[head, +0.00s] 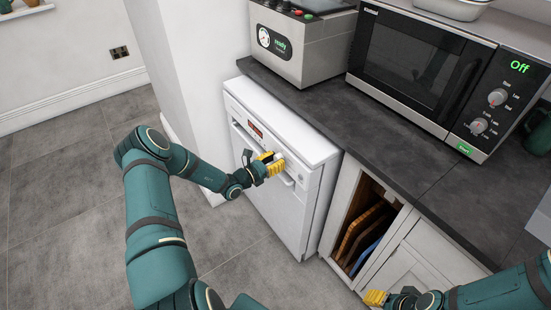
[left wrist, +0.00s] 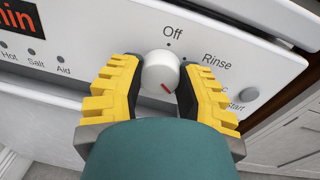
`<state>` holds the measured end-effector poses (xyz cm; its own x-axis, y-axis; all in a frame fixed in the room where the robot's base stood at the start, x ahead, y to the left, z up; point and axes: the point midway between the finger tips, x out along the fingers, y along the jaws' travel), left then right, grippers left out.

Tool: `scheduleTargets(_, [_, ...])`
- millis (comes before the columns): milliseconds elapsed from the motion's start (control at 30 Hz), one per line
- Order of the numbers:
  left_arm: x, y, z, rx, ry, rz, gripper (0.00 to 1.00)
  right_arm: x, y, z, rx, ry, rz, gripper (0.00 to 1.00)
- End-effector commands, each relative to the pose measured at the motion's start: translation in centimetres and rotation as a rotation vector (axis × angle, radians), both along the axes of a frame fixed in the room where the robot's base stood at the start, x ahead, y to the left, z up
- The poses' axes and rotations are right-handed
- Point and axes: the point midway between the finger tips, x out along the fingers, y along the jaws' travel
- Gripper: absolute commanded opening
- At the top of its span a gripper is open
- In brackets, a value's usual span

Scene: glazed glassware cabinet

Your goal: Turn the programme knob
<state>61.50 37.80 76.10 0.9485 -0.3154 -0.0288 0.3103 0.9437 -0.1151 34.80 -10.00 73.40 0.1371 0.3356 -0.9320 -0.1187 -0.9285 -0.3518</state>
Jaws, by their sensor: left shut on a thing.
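The programme knob (left wrist: 160,68) is a round white dial on the white dishwasher (head: 275,205). In the left wrist view its red mark points down and to the right. "Off" is printed above it and "Rinse" to its right; other labels are partly hidden by my finger. My left gripper (head: 270,164) is at the dishwasher's front panel. In the left wrist view its yellow fingers (left wrist: 160,84) are on both sides of the knob, shut on it. My right gripper (head: 376,298) is low at the bottom right, only partly visible, in front of the cabinet.
A red display (head: 256,131) is on the panel. A start button (left wrist: 249,94) is right of the knob. A dark worktop (head: 330,110) above holds a microwave (head: 415,65) and a metal appliance (head: 300,45). An open compartment (head: 365,232) holds boards. Floor at left is clear.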

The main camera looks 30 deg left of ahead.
Motion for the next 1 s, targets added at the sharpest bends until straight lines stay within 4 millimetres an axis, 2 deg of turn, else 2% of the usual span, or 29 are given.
scheduleTargets(400, [0.1,-0.1,0.2,-0.367,0.149,-0.003,0.00,-0.3,0.0,1.5,0.001,0.007,0.002,0.47])
scheduleTargets(1000, [0.2,0.0,0.2,-0.893,0.366,-0.003,0.00,-0.4,0.1,2.1,0.001,0.011,0.003,0.47])
